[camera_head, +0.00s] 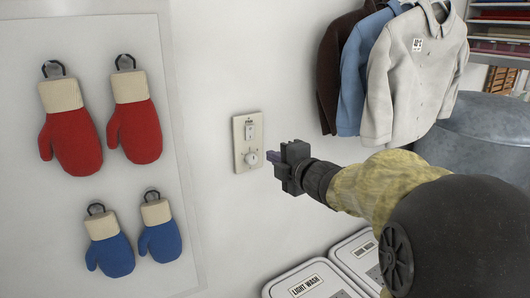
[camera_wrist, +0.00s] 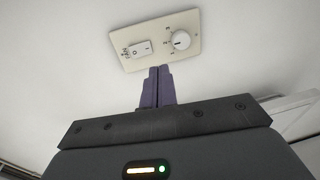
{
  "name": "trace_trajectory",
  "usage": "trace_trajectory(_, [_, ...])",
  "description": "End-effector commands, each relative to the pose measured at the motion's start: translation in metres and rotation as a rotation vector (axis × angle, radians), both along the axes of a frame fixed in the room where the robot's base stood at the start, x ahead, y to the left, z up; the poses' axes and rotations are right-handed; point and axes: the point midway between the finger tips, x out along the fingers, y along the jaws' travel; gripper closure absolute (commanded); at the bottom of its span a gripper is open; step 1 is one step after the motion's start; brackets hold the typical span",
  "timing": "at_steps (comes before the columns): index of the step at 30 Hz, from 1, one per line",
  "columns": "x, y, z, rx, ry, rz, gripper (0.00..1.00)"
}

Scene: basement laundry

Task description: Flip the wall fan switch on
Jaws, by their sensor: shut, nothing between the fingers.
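The wall fan switch (camera_head: 250,131) is a small white rocker in the upper part of a cream wall plate (camera_head: 237,158), with a round white knob (camera_head: 251,158) below it. In the wrist view the same plate (camera_wrist: 158,58) shows the rocker switch (camera_wrist: 140,49) on the left and the knob (camera_wrist: 180,40) with a dark pointer on the right. I cannot tell for certain which way the rocker is tipped. My gripper (camera_head: 270,156) is shut and empty, just right of the knob in the head view. Its purple fingertips (camera_wrist: 158,70) point at the plate's lower edge; contact cannot be told.
Red mittens (camera_head: 75,140) and blue mittens (camera_head: 112,255) hang on a white panel at left. Shirts (camera_head: 412,75) hang at upper right near a grey rounded tank (camera_head: 480,135). Bins with a "LIGHT WASH" label (camera_head: 306,286) stand below. The wall around the plate is clear.

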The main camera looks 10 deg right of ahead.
Motion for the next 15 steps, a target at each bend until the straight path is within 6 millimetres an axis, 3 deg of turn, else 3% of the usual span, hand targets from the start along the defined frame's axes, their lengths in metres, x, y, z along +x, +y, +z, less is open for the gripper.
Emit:
trace_trajectory(6, [-0.035, -0.012, -0.004, 0.001, -0.002, -0.001, 1.0])
trace_trajectory(15, [-0.044, -0.015, -0.005, 0.0, 0.0, 0.0, 1.0])
